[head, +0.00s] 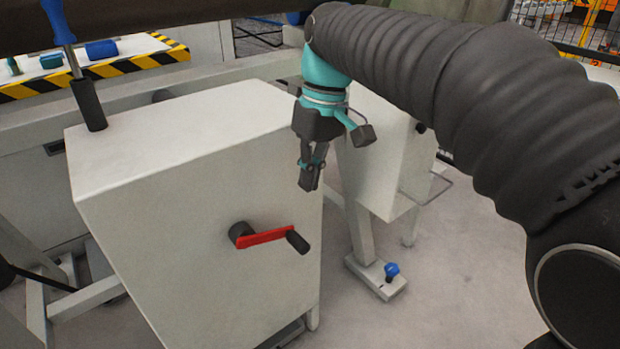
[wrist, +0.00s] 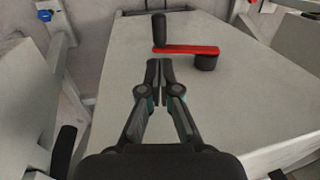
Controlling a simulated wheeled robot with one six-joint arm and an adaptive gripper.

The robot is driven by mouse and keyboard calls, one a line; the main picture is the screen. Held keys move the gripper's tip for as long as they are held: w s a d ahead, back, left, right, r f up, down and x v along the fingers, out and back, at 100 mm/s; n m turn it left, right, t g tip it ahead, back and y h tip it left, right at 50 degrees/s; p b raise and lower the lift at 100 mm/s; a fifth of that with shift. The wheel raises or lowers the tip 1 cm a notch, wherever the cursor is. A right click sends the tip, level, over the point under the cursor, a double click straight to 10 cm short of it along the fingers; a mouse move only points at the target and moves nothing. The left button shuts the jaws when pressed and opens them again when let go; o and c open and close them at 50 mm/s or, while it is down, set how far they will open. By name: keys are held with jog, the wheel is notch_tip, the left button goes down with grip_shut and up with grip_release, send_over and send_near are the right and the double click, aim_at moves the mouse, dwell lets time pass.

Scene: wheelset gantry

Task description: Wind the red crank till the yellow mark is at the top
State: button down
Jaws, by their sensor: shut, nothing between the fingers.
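The red crank (head: 265,236) is on the front face of a pale box-shaped cabinet (head: 180,230). Its red arm points right in the head view, from a dark hub (head: 240,234) to a black handle (head: 298,242). In the wrist view the red crank (wrist: 188,50) has its handle (wrist: 159,30) at the left and its hub (wrist: 206,62) at the right. My gripper (head: 309,186) is shut and empty, above the handle in the head view and apart from it. Its closed fingertips also show in the wrist view (wrist: 159,66), just below the crank. I cannot see the yellow mark.
A foot plate with a blue knob (head: 391,270) stands on the floor right of the cabinet. A second pale box (head: 380,160) stands behind my gripper. A table edge with yellow-black stripes (head: 140,62) is at the back left. Open floor (head: 460,290) lies at the right.

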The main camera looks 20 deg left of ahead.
aim_at(299, 238)
jog(key=f, duration=0.3)
jog(key=s+f+b, duration=0.1)
jog(key=f, duration=0.3)
jog(key=s+a+f+b, duration=0.1)
jog(key=f, duration=0.3)
